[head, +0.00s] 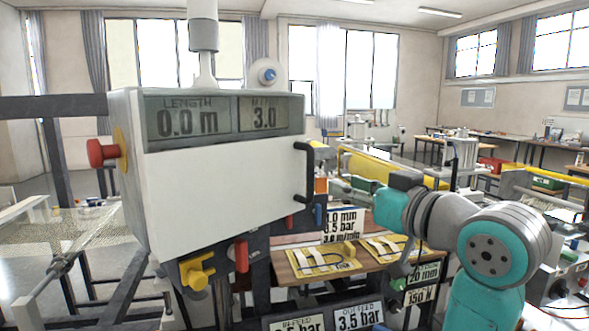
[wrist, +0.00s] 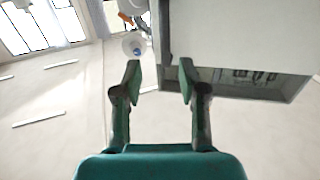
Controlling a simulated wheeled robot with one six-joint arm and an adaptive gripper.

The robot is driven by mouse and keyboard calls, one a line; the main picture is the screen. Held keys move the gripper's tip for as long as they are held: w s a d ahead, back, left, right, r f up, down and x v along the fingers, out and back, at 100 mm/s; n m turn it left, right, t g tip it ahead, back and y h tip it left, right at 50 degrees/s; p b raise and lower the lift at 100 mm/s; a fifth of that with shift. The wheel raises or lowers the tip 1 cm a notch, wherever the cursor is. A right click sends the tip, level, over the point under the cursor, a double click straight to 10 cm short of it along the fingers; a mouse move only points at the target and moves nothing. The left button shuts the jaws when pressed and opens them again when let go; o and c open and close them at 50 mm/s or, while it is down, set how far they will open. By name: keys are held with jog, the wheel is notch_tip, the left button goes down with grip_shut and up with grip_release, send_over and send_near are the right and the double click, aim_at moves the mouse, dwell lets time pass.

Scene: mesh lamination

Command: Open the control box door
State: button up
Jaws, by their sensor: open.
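The control box (head: 125,140) is a pale grey-white cabinet at the left of centre in the head view. Its white front door (head: 215,195) looks shut, below a display reading 0.0 m and 3.0. A black bar handle (head: 311,172) stands upright at the door's right edge. My gripper (head: 338,187) is just right of the handle, with its arm coming from the right. In the wrist view, my gripper (wrist: 159,69) is open. A dark upright bar, apparently the handle (wrist: 165,40), lies between the finger lines beside the door (wrist: 240,35). Contact cannot be told.
A red button (head: 102,152) sticks out of the box's left side. A yellow valve (head: 196,270) and a red lever (head: 241,254) hang below the box. A wooden board (head: 345,262) with yellow-edged sheets lies below my gripper. A yellow roller (head: 385,168) runs behind it.

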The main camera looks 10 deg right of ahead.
aim_at(313, 169)
jog(key=x, duration=0.3)
jog(key=r+x, duration=0.1)
jog(key=x, duration=0.6)
jog(key=shift+w+a+r, duration=0.2)
jog(key=shift+a, duration=0.25)
jog(key=shift+c, duration=0.2)
grip_shut()
